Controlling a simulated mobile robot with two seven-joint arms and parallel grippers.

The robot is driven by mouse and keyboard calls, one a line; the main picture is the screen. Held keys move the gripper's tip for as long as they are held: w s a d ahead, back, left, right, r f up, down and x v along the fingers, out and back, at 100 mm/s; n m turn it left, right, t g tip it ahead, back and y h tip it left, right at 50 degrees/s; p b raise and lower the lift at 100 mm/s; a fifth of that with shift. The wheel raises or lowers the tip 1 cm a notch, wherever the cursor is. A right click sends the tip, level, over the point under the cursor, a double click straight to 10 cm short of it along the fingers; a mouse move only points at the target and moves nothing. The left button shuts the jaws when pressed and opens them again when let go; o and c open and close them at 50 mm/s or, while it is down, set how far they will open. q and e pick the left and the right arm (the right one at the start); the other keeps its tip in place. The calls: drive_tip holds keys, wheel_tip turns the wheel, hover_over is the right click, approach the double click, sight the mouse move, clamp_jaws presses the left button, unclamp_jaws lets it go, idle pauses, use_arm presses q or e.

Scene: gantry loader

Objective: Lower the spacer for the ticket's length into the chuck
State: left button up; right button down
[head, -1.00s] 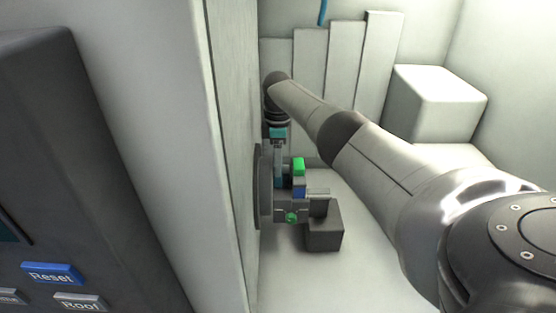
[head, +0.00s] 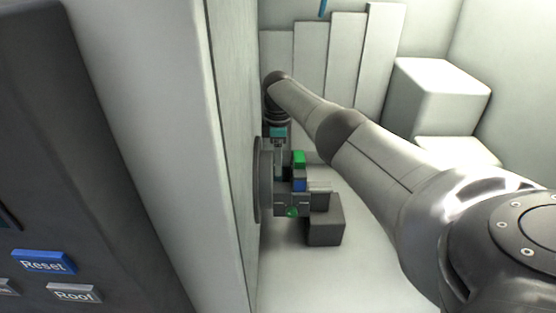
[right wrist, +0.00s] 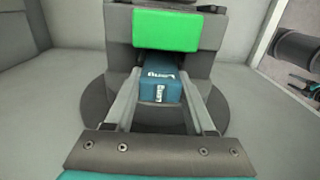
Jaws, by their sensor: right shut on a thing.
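My right gripper (right wrist: 162,104) is shut on a teal spacer (right wrist: 160,86) whose label reads "Long". In the head view this gripper (head: 278,160) points down beside the chuck, and its spacer is hard to make out there. The chuck shows in the right wrist view as a grey body (right wrist: 219,40) with a dark round disc (right wrist: 92,105) behind the fingers. A bright green block (right wrist: 165,30) sits on it, close to the spacer. In the head view the chuck disc (head: 262,205) is against the left wall. Whether the spacer touches the chuck is unclear. My left gripper is out of view.
A dark grey block (head: 325,228) stands right of the chuck. A blue part (head: 299,184) sits below the green block. A white box (head: 437,95) stands at the back right. A wall edge and a panel with a Reset button (head: 43,261) are at the left.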

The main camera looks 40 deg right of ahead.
drive_tip(key=shift+f+b, duration=0.4)
drive_tip(key=shift+f, duration=0.15)
drive_tip(key=shift+c, duration=0.8)
unclamp_jaws()
drive_tip(key=shift+r, duration=0.1)
wheel_tip(320, 180, up, 15)
drive_tip(key=shift+r, duration=0.1)
